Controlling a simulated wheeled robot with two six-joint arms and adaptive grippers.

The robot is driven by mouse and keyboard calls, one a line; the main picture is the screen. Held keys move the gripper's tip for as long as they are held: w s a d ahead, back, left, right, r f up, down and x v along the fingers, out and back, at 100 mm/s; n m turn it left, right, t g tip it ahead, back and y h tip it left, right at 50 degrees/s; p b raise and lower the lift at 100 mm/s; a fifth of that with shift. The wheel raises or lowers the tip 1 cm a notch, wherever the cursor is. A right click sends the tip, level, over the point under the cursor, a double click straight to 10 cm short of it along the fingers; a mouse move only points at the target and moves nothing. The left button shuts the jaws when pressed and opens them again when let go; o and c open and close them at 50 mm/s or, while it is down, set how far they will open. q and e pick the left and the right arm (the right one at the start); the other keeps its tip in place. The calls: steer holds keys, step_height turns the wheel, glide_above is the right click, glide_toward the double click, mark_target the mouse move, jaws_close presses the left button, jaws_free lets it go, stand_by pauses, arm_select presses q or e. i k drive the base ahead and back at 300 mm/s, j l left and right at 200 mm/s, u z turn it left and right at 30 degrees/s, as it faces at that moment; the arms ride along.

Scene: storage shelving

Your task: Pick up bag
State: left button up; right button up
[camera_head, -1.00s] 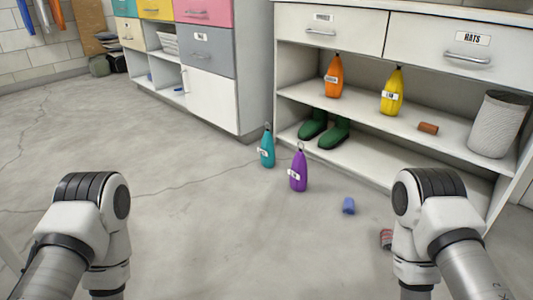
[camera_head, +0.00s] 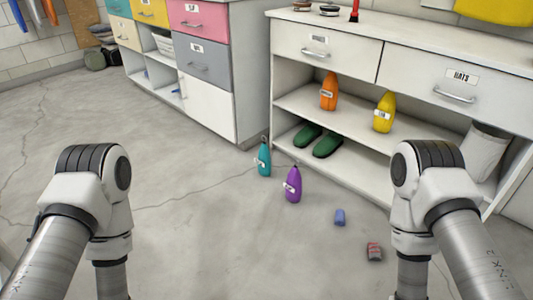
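No bag can be made out for certain. A small dark rounded item (camera_head: 96,60) on the floor at the far back left could be one, but it is too small to tell. Both of my arms come in from the bottom corners with their elbows bent downward. Both grippers are below the picture edge, so their state is hidden.
A teal bottle (camera_head: 264,159) and a purple bottle (camera_head: 292,186) stand on the floor before the white shelf unit (camera_head: 350,115). A blue piece (camera_head: 339,217) and a red can (camera_head: 374,252) lie nearer. Floor to the left is clear.

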mark_target(264, 162)
steer(key=i+j+z, duration=0.2)
steer(key=i+j, duration=0.2)
steer(key=i, duration=0.15)
steer(key=i+j+z, duration=0.15)
steer(key=i+j, duration=0.4)
steer(key=i+j+z, duration=0.2)
steer(key=i+j, duration=0.3)
steer(key=i+j+z, duration=0.2)
steer(key=i+j, duration=0.25)
steer(key=j, duration=0.25)
steer(key=j+z, duration=0.3)
steer(key=j, duration=1.9)
